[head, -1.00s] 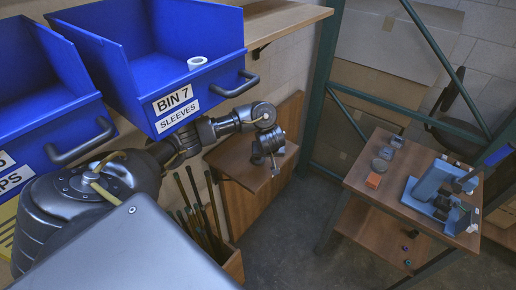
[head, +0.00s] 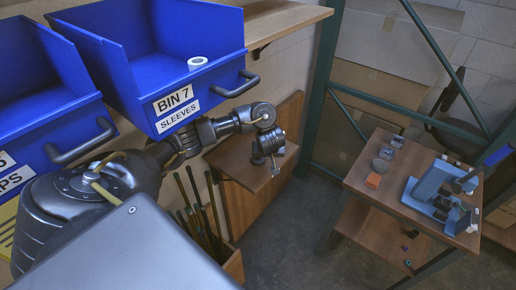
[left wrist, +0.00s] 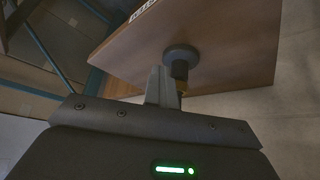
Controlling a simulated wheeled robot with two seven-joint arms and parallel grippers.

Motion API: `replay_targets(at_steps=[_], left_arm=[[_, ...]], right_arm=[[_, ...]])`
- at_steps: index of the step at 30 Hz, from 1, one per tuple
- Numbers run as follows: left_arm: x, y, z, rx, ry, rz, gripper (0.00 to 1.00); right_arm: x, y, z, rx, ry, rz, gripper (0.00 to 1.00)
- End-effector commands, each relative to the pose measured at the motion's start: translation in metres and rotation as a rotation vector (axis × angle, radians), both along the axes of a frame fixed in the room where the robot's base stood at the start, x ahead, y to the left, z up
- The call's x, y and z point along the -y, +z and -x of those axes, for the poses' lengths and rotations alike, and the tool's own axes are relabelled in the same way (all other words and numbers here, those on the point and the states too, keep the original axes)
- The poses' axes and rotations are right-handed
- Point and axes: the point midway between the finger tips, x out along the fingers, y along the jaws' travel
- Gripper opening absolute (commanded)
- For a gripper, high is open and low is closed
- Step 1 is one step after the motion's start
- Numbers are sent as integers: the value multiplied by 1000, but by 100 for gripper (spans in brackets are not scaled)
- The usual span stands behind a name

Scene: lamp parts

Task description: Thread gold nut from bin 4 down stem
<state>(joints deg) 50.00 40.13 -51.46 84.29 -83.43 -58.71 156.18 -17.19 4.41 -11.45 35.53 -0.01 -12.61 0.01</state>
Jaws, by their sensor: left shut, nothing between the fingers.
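My left gripper (head: 275,168) is over the small wooden shelf below bin 7 in the head view. In the left wrist view its fingers (left wrist: 164,86) are shut with nothing between them. Just beyond the fingertips, a grey round disc (left wrist: 180,54) sits against the wooden board, with a short dark post (left wrist: 180,70) on it. A small gold-coloured bit (left wrist: 181,89) shows at the post's near end, partly behind the fingers; I cannot tell whether it is the nut. Bin 4 is not in view. My right gripper is not in view.
Blue bin 7 (head: 128,76), labelled sleeves, holds a white ring (head: 197,62). Another blue bin (head: 40,110) stands left of it. Several thin rods (head: 193,205) stand in a wooden box below.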

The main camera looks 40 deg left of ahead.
Motion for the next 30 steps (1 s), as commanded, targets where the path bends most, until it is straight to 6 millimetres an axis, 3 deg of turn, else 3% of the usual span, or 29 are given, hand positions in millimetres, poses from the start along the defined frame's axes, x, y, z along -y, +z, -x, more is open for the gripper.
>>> replay_targets(at_steps=[14,30], left_arm=[[-1,-2,1,0,-9,0,0],[-8,-5,15,0,-315,0,0]], right_arm=[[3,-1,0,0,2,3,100],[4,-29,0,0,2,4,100]])
